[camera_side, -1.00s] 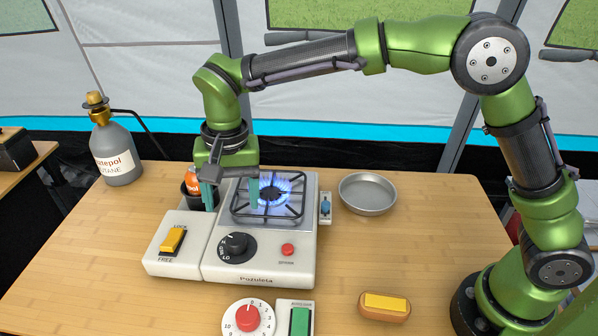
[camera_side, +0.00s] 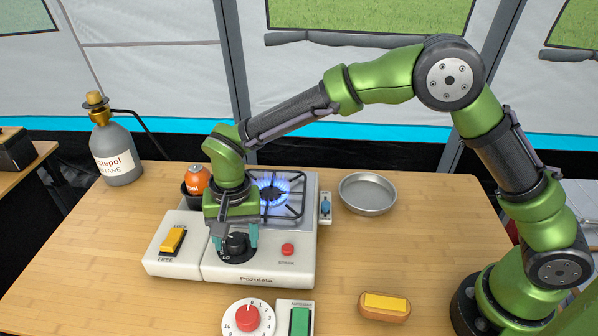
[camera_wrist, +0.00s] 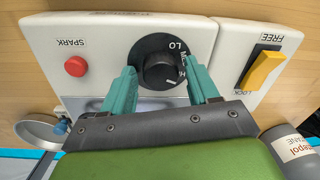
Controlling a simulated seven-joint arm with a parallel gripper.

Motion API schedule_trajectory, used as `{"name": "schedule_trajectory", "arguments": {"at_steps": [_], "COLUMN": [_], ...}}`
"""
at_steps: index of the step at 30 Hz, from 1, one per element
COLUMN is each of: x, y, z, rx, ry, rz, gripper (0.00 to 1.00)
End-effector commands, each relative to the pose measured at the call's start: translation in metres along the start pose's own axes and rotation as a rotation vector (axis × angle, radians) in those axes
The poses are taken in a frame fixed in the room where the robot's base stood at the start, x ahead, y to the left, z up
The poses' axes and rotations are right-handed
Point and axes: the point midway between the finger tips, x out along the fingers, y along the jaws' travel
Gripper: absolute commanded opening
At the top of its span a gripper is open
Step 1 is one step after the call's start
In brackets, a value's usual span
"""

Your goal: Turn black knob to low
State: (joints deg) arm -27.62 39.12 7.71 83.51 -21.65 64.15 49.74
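The black knob (camera_side: 236,245) is on the front of the white camping stove (camera_side: 262,268). In the wrist view the knob (camera_wrist: 160,72) has a dial ring with lettering that includes LO. My gripper (camera_side: 236,243) is above the dial, pointing down. Its teal fingers are apart, one on each side of the knob, as the wrist view also shows for my gripper (camera_wrist: 162,82). Whether either finger touches the knob is not clear. The burner (camera_side: 272,190) behind is lit with a blue flame. Part of the dial is hidden by the fingers.
A yellow lock switch (camera_side: 172,240) is left of the knob, and a red spark button (camera_side: 287,249) is right of it. A red timer knob (camera_side: 247,318), green switch (camera_side: 300,320) and yellow-topped block (camera_side: 385,304) are in front. A metal pan (camera_side: 367,194) sits at right.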

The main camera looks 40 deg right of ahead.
Motion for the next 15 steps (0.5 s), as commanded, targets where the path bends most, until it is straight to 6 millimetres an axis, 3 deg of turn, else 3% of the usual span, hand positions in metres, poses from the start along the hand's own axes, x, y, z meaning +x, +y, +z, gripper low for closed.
{"name": "schedule_trajectory", "arguments": {"at_steps": [1, 9, 15], "x": [-0.0002, -0.0005, -0.0007], "y": [-0.0001, -0.0001, -0.0001], "z": [0.0, 0.0, -0.0001], "rx": [0.0, 0.0, -0.014], "ry": [0.0, 0.0, 0.0], "rz": [0.0, 0.0, -0.001], "gripper": [0.51, 0.12, 0.12]}}
